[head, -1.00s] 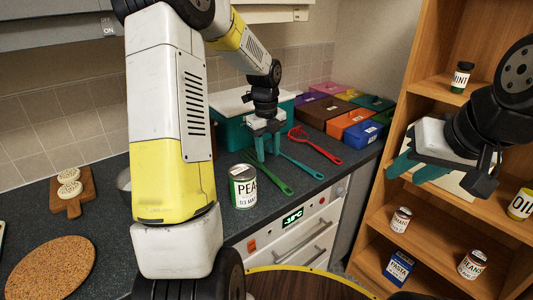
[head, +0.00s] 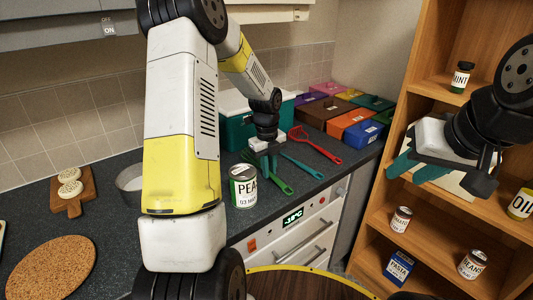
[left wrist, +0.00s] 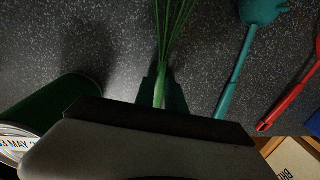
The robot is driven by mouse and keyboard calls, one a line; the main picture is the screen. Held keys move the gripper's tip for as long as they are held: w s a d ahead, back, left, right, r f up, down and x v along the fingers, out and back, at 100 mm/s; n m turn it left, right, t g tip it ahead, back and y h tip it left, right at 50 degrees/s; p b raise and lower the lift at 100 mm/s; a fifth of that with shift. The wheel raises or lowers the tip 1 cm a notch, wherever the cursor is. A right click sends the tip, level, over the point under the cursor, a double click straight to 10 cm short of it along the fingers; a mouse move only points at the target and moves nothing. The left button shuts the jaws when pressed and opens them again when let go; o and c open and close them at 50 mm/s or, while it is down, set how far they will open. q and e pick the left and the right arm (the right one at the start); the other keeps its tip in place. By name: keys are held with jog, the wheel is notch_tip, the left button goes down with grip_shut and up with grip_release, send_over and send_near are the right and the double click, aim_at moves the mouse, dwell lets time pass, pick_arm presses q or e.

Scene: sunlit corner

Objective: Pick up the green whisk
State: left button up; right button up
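The green whisk (head: 283,186) lies on the dark worktop behind the pea can, its handle end toward the front edge. My left gripper (head: 268,173) is down at the whisk, fingers pointing at the worktop. In the left wrist view the whisk (left wrist: 160,88) runs up between the two teal fingers, which sit close on both sides of its handle, and its wires fan out beyond them. The gripper looks shut on the handle. The lower handle is hidden by the gripper body. My right gripper (head: 411,167) is open and empty in front of the shelf.
A pea can (head: 243,187) stands close in front of the left gripper. A teal utensil (head: 303,167) and a red slotted turner (head: 318,146) lie to the right. A teal box (head: 236,131) and several coloured boxes (head: 357,131) stand behind. A wooden shelf (head: 428,219) is at right.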

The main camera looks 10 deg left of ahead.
pick_arm(q)
grip_shut()
jog(key=shift+r, duration=0.1)
notch_tip(320, 180, up, 10)
dwell(0.3)
dwell(0.8)
